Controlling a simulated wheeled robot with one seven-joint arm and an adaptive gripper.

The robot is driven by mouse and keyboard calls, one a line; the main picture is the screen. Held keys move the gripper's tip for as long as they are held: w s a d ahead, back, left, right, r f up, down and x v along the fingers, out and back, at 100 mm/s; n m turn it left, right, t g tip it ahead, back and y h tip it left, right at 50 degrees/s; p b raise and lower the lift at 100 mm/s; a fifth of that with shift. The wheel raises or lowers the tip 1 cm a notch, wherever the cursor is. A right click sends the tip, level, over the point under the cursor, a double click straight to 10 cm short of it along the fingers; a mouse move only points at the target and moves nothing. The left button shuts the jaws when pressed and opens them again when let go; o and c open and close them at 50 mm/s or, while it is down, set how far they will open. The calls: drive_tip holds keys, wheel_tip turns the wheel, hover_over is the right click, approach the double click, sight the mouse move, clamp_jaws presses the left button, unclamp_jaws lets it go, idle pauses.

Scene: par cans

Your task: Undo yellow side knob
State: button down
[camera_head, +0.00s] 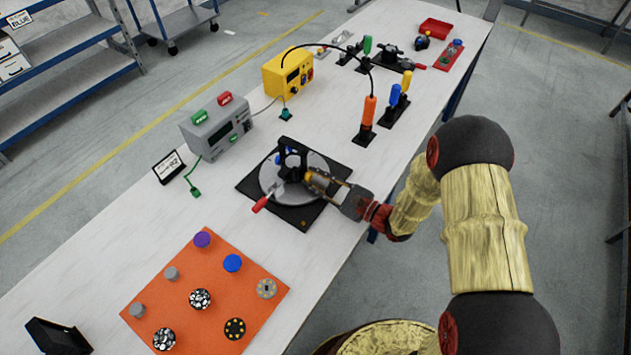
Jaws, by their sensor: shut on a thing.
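A black fixture (290,158) stands on a round grey plate (268,178) over a square black base (249,188), near the middle of the table. A yellow side knob (308,177) is on its right side, partly hidden by my gripper. My gripper (314,182) reaches in from the right and is shut on the yellow side knob. A blue knob (279,158) shows on the fixture's left side. A red-tipped handle (261,205) sticks out at the front left. Whether the knob has turned cannot be told.
An orange mat (185,275) with several knobs and discs lies in front. A grey box (217,131) with green and red buttons and a yellow box (287,72) stand behind. Orange, blue and yellow-handled tools (368,118) stand to the right.

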drive_tip(key=shift+n, duration=0.6)
drive_tip(key=shift+b, duration=0.3)
drive_tip(key=c, duration=1.6)
unclamp_jaws()
drive_tip(key=shift+o, duration=0.3)
